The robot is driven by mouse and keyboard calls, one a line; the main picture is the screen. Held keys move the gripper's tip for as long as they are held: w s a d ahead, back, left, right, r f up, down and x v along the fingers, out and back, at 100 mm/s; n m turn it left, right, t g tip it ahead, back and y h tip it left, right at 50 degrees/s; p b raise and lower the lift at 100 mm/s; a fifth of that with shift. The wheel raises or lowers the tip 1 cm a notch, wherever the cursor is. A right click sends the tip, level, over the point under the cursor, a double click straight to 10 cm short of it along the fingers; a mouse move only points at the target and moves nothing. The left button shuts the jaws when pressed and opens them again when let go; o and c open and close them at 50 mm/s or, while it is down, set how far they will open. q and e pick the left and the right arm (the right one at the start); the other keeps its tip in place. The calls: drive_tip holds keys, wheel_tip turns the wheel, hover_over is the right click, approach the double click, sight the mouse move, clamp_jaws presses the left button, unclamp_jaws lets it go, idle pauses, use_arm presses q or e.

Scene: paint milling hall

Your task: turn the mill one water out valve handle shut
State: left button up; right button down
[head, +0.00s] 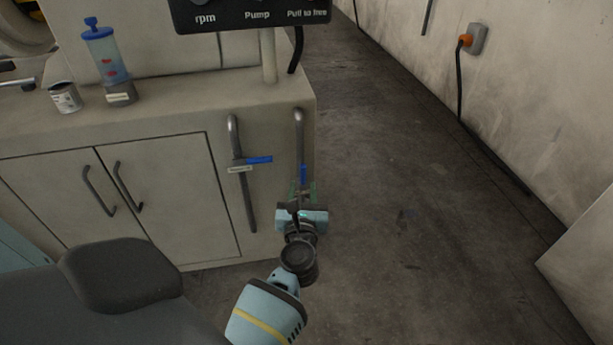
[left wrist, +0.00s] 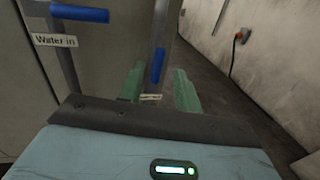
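The water out valve handle (head: 304,174) is a blue lever on the right-hand grey pipe (head: 299,130) at the cabinet's corner. It points along the pipe, near upright. In the left wrist view the blue handle (left wrist: 158,66) shows between the fingertips, with a small label below it, too small to read. My left gripper (head: 303,190) is open, its green fingers on either side of the handle's lower end. The left wrist view also shows the open gripper (left wrist: 160,88); I see no clear contact. My right gripper is not in view.
A second pipe (head: 248,202) to the left has a blue handle (head: 258,160) lying crosswise, with a "Water in" label (left wrist: 54,40). The cabinet (head: 170,180) has two doors with bar handles. A control box (head: 255,14) stands above. Open floor (head: 420,210) lies right.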

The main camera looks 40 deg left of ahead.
sight(303, 170)
use_arm(q)
drive_tip(key=shift+w+a+n, duration=0.15)
drive_tip(key=shift+w+n, duration=0.1)
drive_tip(key=shift+n, duration=0.15)
drive_tip(key=shift+b+x, duration=0.4)
drive_tip(key=shift+x, duration=3.4)
drive_tip(key=shift+c, duration=0.2)
clamp_jaws()
